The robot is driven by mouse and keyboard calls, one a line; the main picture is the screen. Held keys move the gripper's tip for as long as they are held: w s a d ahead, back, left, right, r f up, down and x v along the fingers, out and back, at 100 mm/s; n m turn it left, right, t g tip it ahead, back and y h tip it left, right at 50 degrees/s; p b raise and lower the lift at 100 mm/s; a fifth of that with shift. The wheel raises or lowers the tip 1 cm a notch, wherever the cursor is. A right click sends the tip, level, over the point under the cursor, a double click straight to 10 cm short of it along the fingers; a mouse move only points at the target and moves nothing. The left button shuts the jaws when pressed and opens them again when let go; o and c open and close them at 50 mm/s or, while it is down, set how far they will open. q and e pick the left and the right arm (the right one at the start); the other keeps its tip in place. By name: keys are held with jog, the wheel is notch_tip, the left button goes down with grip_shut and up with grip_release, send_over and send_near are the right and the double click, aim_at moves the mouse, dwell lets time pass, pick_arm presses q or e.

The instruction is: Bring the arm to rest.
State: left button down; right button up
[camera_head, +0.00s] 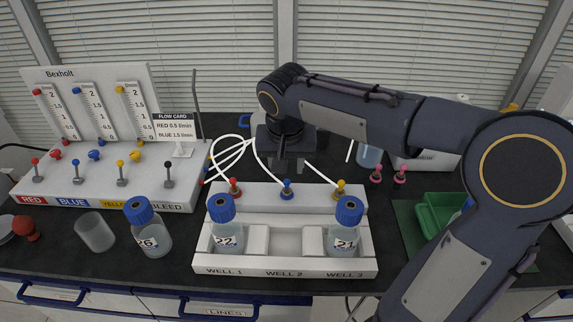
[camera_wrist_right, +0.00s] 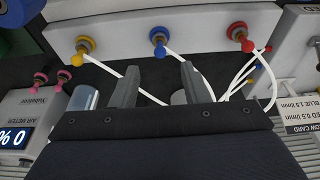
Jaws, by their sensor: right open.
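My right arm reaches in from the right in the head view. Its gripper (camera_head: 285,163) points down above and behind the middle of the white well rack (camera_head: 285,272). In the right wrist view the two fingers (camera_wrist_right: 160,78) stand apart with nothing between them. Bottle 22 (camera_head: 223,236) stands in well 1 and bottle 21 (camera_head: 344,240) in well 3, both blue-capped. Well 2 holds no bottle. My left gripper is in neither view.
White tubes (camera_head: 232,150) curve close to the gripper, behind the rack's red, blue and yellow fittings. Bottle 26 (camera_head: 150,235) and an empty beaker (camera_head: 95,232) stand left of the rack. The flow panel (camera_head: 98,105) is at left; a green tray (camera_head: 432,215) is at right.

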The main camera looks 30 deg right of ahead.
jog(key=s+a+f+n+t+y, duration=0.1)
jog(key=s+a+f+n+y, duration=0.1)
jog(key=s, duration=0.8)
jog(key=s+a+f+n+t+y, duration=0.2)
jog(key=s+a+f+y, duration=0.1)
jog(key=s, duration=0.7)
jog(key=shift+a+f+n+p, duration=0.3)
jog(key=shift+a, duration=0.15)
